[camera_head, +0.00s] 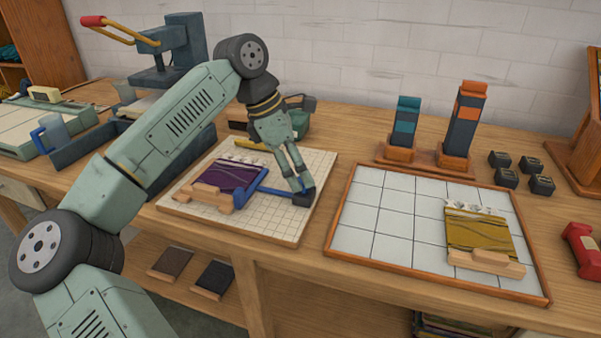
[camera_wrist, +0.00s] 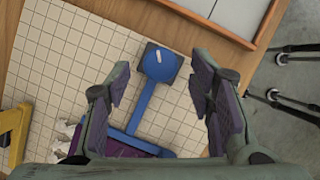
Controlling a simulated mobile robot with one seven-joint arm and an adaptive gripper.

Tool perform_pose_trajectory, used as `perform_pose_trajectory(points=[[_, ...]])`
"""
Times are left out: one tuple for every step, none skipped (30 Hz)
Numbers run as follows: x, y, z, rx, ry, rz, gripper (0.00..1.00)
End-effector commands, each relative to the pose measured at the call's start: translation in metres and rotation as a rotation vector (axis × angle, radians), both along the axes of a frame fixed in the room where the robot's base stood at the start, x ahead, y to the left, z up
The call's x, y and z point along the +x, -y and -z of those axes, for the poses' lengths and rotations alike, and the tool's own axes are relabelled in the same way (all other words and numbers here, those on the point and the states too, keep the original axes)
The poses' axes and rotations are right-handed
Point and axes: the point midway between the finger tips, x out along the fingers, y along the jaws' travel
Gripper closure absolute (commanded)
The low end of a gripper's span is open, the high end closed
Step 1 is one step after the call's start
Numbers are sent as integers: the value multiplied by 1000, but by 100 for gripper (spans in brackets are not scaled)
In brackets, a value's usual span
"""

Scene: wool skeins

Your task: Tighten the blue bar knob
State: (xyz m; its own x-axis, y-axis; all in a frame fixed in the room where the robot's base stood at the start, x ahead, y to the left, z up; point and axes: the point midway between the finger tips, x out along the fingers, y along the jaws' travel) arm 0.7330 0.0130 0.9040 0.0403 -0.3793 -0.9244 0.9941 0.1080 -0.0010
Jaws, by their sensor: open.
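The blue bar (camera_head: 268,190) lies over the gridded board (camera_head: 312,165), across the purple skein (camera_head: 236,172). Its dark blue knob (camera_head: 304,199) sits at the bar's right end, near the board's right edge. In the wrist view the knob (camera_wrist: 162,62) shows from above with a pale mark on top. My gripper (camera_head: 302,180) points down just above the knob. In the wrist view my gripper's (camera_wrist: 160,92) two padded fingers are apart, with the bar between them and the knob slightly beyond the tips. I see no contact with the knob.
A wood-framed tiled tray (camera_head: 385,215) with a mustard skein (camera_head: 478,230) lies to the right. Behind it stand a teal block (camera_head: 405,120) and a tall dark block with orange parts (camera_head: 465,115). Several small black blocks and a red object (camera_head: 583,248) are farther right.

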Motion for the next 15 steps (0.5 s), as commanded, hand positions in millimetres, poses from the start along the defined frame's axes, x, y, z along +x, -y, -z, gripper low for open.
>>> perform_pose_trajectory(points=[[0,-3,-10,0,3,-2,51],[0,-6,-15,-1,2,-2,51],[-1,-9,-23,-1,3,-2,51],[-1,-12,-30,0,3,-2,51],[-1,-14,-36,0,3,-2,51],[-2,-17,-44,-1,3,-1,51],[-2,-20,-50,-1,3,-2,51],[-2,-22,-56,0,2,-2,51],[-2,-25,-63,-1,2,-2,51],[-3,-27,-68,-1,3,-1,51],[-3,-29,-73,-1,2,0,51],[-3,-31,-79,-2,2,0,51],[-3,-33,-82,-2,2,1,51],[-4,-34,-85,-1,1,0,51],[-4,-36,-89,0,0,1,51]])
